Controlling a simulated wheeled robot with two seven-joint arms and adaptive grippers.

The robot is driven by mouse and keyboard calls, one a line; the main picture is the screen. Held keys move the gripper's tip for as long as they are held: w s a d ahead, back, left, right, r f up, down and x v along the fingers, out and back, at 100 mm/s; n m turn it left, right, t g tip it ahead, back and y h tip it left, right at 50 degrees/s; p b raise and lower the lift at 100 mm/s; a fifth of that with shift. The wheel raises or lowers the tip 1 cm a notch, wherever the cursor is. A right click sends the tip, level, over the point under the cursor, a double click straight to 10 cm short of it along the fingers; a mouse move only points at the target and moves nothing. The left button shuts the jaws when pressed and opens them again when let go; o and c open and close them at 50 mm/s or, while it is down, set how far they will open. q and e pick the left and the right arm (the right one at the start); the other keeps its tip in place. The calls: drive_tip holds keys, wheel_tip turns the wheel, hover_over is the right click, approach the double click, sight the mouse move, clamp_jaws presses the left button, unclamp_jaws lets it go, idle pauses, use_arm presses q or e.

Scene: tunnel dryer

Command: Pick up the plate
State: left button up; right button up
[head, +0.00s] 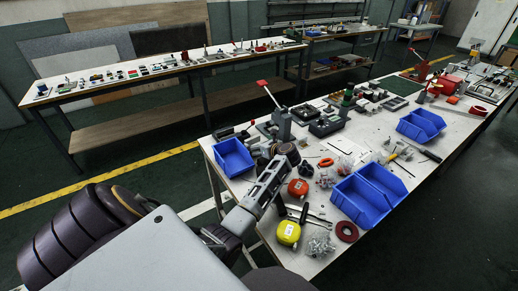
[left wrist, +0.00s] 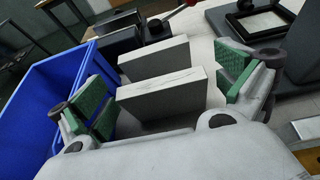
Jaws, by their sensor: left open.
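In the left wrist view, a light grey upright plate (left wrist: 162,98) stands between the two green-padded fingers of my left gripper (left wrist: 166,88). The gripper is open, with gaps between the pads and the plate's ends. A second similar grey slab (left wrist: 153,59) stands just behind it; I cannot tell which one the task means. In the head view my left gripper (head: 280,160) is low over the near left end of the workbench and hides what lies under it. My right gripper is not in view.
A blue bin (left wrist: 42,100) is close on the left of the gripper; it also shows in the head view (head: 234,158). A dark device (left wrist: 275,45) stands to the right. More blue bins (head: 368,195), tape measures (head: 289,232) and tools crowd the bench.

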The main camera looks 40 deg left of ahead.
sight(259, 143)
use_arm(q)
drive_tip(key=shift+c, duration=2.4)
drive_tip(key=c, duration=0.7)
drive_tip(key=shift+r, duration=0.1)
drive_tip(key=shift+c, duration=0.4)
drive_tip(key=shift+r, duration=0.45)
wheel_tip(259, 143, up, 8)
drive_tip(key=shift+f, duration=0.1)
drive_tip(key=shift+r, duration=0.55)
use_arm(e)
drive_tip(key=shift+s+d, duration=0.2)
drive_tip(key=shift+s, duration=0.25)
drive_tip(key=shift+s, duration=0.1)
